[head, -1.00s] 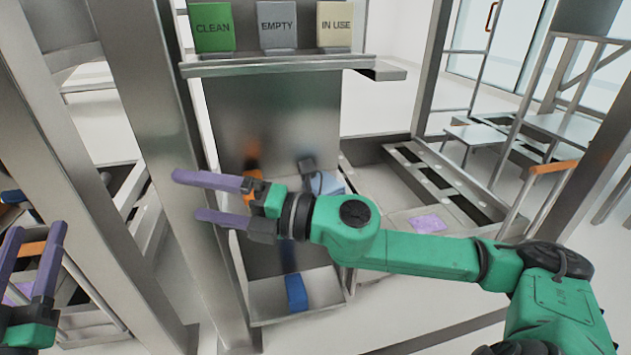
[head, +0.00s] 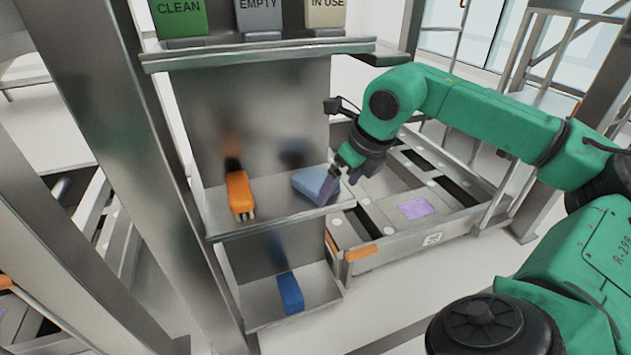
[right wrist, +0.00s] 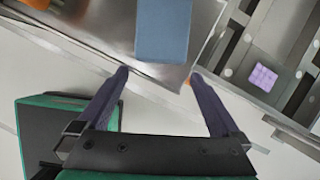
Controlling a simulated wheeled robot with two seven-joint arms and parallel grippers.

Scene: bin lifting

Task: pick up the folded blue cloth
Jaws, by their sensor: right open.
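The folded blue cloth (head: 309,182) is a flat light-blue block on the upper steel shelf (head: 270,222), near its right end. It also shows in the right wrist view (right wrist: 163,30), at the top, just beyond my fingertips. My right gripper (head: 340,184) is open, with its purple fingers at the shelf's right front edge beside the cloth. In the right wrist view the spread fingers (right wrist: 158,76) have nothing between them, and the cloth lies ahead of the gap. One finger hides part of the cloth in the head view. My left gripper is out of view.
A darker blue block (head: 290,293) is on the lower shelf (head: 260,305). Above is a ledge (head: 260,55) with CLEAN, EMPTY and IN USE signs. A metal cart with a purple pad (head: 416,207) stands right.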

